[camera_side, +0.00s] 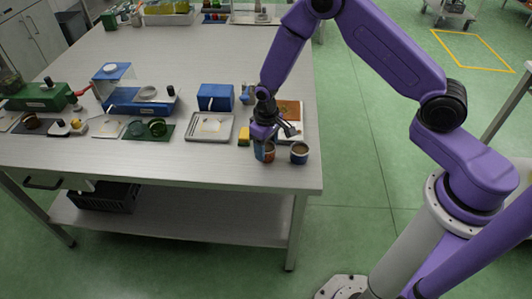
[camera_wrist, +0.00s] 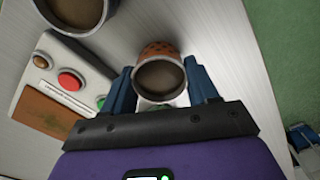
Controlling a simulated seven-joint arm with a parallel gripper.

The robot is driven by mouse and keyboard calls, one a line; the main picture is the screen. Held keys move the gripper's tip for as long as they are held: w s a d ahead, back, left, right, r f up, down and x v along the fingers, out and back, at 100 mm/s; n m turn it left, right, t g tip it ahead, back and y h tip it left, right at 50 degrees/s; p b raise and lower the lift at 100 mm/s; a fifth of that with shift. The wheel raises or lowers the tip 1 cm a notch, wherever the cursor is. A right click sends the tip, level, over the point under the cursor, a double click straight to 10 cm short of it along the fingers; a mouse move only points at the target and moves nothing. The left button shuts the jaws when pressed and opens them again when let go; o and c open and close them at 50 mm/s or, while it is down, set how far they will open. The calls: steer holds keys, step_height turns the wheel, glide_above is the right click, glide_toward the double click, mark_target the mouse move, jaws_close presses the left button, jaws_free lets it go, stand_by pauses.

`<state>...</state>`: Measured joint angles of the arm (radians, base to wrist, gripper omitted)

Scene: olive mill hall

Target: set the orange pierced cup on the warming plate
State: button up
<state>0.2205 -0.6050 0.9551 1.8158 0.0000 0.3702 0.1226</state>
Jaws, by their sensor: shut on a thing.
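The orange pierced cup (camera_wrist: 158,48) sits upright between the two blue fingers of my gripper (camera_wrist: 163,88) in the wrist view, with a brownish inside showing. In the side view my gripper (camera_side: 264,136) is near the table's front right corner, and the cup (camera_side: 268,152) is partly hidden by it. My gripper is shut on the cup; I cannot tell whether its base touches the table. The warming plate shows a brown top (camera_side: 289,106) behind my gripper; in the wrist view its pale housing (camera_wrist: 82,69) with red and green buttons lies left of the cup.
A second cup (camera_side: 299,153) stands close to the right of the held cup; it also shows in the wrist view (camera_wrist: 75,12). A yellow block (camera_side: 244,136), a grey tray (camera_side: 210,127) and a blue box (camera_side: 215,97) lie left. The table's front strip is clear.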

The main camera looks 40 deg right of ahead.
steer(key=shift+r, duration=0.1)
step_height(320, 180, up, 6)
steer(key=shift+r, duration=0.15)
stand_by(0.7)
steer(key=w+d+m, duration=0.1)
steer(key=w+d, duration=0.1)
steer(key=d, duration=0.1)
steer(key=w+d+m, duration=0.1)
steer(key=w+d, duration=0.2)
steer(key=w+d+r+m, duration=0.1)
steer(key=w+d, duration=0.1)
steer(key=d, duration=0.1)
steer(key=shift+w, duration=0.25)
steer(key=w+d+r+m, duration=0.1)
steer(key=w+d+m, duration=0.2)
steer(key=d, duration=0.5)
steer(key=shift+w+d+f, duration=0.1)
steer(key=shift+d+f, duration=0.05)
steer(key=shift+f, duration=1.1)
steer(key=shift+w+d+f, duration=0.1)
steer(key=shift+f, duration=1.15)
steer(key=shift+f, duration=0.35)
